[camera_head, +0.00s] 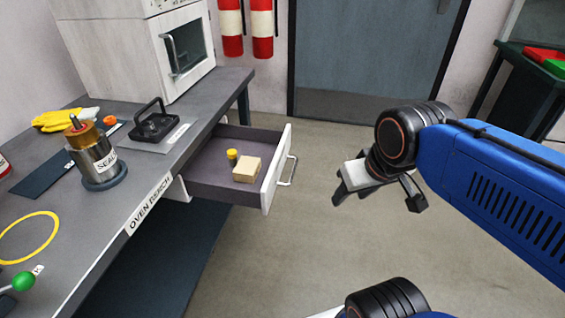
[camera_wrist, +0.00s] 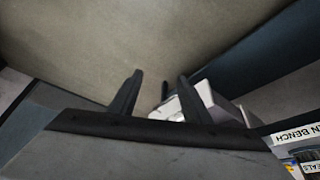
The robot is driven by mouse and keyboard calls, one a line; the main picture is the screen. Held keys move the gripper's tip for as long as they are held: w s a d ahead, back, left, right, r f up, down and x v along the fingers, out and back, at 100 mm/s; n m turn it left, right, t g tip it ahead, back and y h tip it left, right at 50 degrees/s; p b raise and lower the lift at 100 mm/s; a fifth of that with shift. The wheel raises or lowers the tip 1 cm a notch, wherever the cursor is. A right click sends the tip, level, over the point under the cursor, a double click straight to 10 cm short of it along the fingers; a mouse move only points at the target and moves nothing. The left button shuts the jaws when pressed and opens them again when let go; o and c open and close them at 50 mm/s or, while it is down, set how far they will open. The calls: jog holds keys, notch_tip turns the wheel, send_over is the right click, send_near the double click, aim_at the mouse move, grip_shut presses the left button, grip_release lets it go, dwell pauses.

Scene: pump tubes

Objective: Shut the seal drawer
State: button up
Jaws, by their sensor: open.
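The seal drawer (camera_head: 221,191) is pulled out from under the bench, its grey interior showing. It has a white front panel (camera_head: 272,178) and a metal bar handle (camera_head: 290,172) facing right. A beige block (camera_head: 246,170) and a small yellow cylinder (camera_head: 232,155) are in it. My gripper (camera_head: 378,201) is open and empty, right of the handle and apart from it in the head view. In the wrist view my gripper's (camera_wrist: 160,76) two dark fingers are spread with floor between the tips. A pale part shows behind the right finger there; I cannot tell what it is.
The bench (camera_head: 185,150) carries a steel seal pot (camera_head: 96,160), a black-handled plate (camera_head: 157,125), a yellow glove (camera_head: 57,119) and a white oven (camera_head: 140,50). Open floor (camera_head: 320,260) lies right of the drawer. A dark cart (camera_head: 515,95) stands at far right.

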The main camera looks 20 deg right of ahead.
jog(key=shift+w+a, duration=0.1)
jog(key=shift+w, duration=0.1)
jog(key=c, duration=1)
jog(key=w+m, duration=0.2)
jog(key=w+m+g+y, duration=0.1)
jog(key=w+m, duration=0.1)
jog(key=w+a+m+y, duration=0.1)
jog(key=w+m, duration=0.2)
jog(key=shift+w+r+g, duration=0.1)
jog(key=shift+r+g, duration=0.3)
grip_shut()
jog(key=w+d+f+m+t+y, duration=0.1)
jog(key=w+d+m+y, duration=0.3)
jog(key=w+m, duration=0.6)
jog(key=w+d+m+t+y, duration=0.15)
jog(key=w+d+m, duration=0.45)
jog(key=w, duration=0.6)
jog(key=m, duration=0.1)
send_near(285, 143)
jog(key=shift+g, duration=0.45)
jog(key=f, duration=0.1)
jog(key=w+a+f, duration=0.1)
jog(key=w+f, duration=0.1)
jog(key=f, duration=0.1)
jog(key=shift+a, duration=0.15)
jog(key=shift+w+a, duration=0.5)
jog(key=shift+a, duration=0.25)
